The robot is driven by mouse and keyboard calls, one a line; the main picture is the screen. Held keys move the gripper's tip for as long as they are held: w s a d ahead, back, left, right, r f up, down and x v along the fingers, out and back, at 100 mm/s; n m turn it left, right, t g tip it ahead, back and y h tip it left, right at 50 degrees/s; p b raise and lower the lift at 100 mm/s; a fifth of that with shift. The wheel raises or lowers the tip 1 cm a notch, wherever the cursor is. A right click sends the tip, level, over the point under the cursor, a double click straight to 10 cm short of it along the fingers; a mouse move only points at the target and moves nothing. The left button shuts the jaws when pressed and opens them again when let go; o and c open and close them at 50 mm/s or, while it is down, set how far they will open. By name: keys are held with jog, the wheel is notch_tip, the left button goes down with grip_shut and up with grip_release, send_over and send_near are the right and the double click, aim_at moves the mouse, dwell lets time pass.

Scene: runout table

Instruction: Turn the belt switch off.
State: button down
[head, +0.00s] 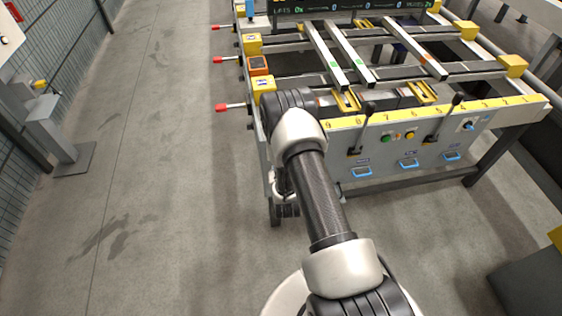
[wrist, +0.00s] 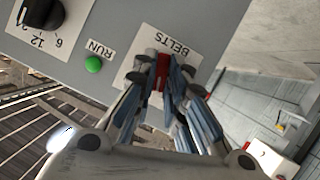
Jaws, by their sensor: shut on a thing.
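In the wrist view the belt switch (wrist: 160,74) shows as a small red part on a white plate labelled BELTS (wrist: 180,38), which appears upside down. My gripper (wrist: 166,72) is shut on it, with the fingertips on both sides of the red part. The fingers hide most of the switch, so its on or off position cannot be read. A green lamp (wrist: 93,65) labelled RUN sits to the left on the same grey panel. In the head view my arm covers this end of the runout table (head: 440,120), and the switch is hidden there.
A black dial (wrist: 40,12) with numbers is left of the RUN lamp. Red-tipped levers (head: 221,107) stick out left. The floor at left is clear.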

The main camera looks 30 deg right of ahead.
jog(key=n+h, duration=0.1)
jog(key=n, duration=0.1)
jog(key=n+h, duration=0.1)
jog(key=shift+a+f+n, duration=0.15)
jog(key=shift+a+n, duration=0.05)
jog(key=shift+n, duration=0.2)
jog(key=shift+h, duration=0.4)
jog(key=c, duration=1.6)
grip_release()
jog(key=v, duration=1.2)
jog(key=shift+w, duration=0.1)
